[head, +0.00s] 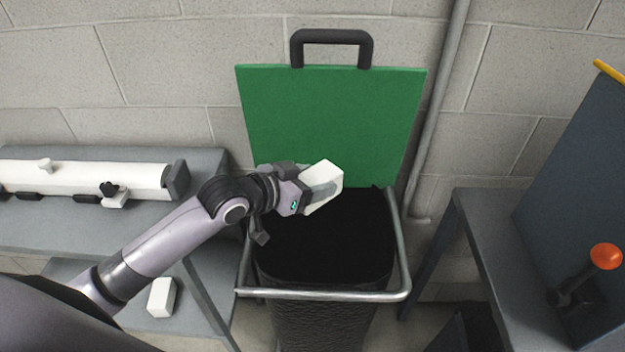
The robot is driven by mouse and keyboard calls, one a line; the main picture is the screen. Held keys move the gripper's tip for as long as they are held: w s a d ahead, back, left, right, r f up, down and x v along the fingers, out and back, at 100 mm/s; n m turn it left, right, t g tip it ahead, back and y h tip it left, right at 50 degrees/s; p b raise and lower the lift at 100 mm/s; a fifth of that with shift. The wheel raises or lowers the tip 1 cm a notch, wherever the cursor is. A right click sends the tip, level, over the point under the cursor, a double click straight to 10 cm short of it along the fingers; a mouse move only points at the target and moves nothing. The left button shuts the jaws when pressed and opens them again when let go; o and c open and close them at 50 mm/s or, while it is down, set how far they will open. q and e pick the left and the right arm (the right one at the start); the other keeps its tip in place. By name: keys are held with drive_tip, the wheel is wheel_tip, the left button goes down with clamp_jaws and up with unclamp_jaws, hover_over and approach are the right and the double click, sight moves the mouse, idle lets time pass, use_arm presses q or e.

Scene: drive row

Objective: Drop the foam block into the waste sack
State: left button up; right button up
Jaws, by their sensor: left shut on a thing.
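The waste sack (325,317) is black and hangs in a metal frame (330,296) at the middle of the head view. Its green lid (335,120) with a dark handle stands raised behind it, so the mouth is open. My left gripper (318,192) is shut on the white foam block (323,175) and holds it over the back left part of the sack's mouth. The fingers hide part of the block. My right gripper is not in view.
A grey bench (205,215) with a white rail or tube (90,178) is at the left. Another white block (161,298) lies on a lower shelf. At the right are a grey table (480,225), a dark panel (575,180) and an orange-knobbed lever (606,256). A pipe (440,100) runs up the wall.

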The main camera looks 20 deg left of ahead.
use_arm(q)
drive_tip(key=shift+w+d, duration=0.15)
drive_tip(key=shift+w, duration=0.15)
drive_tip(key=shift+s+f, duration=0.1)
drive_tip(key=shift+f, duration=0.7)
wheel_tip(320, 180, down, 4)
drive_tip(key=b, duration=0.5)
drive_tip(key=shift+f, duration=0.2)
drive_tip(key=o, duration=1.1)
drive_tip(key=v, duration=0.7)
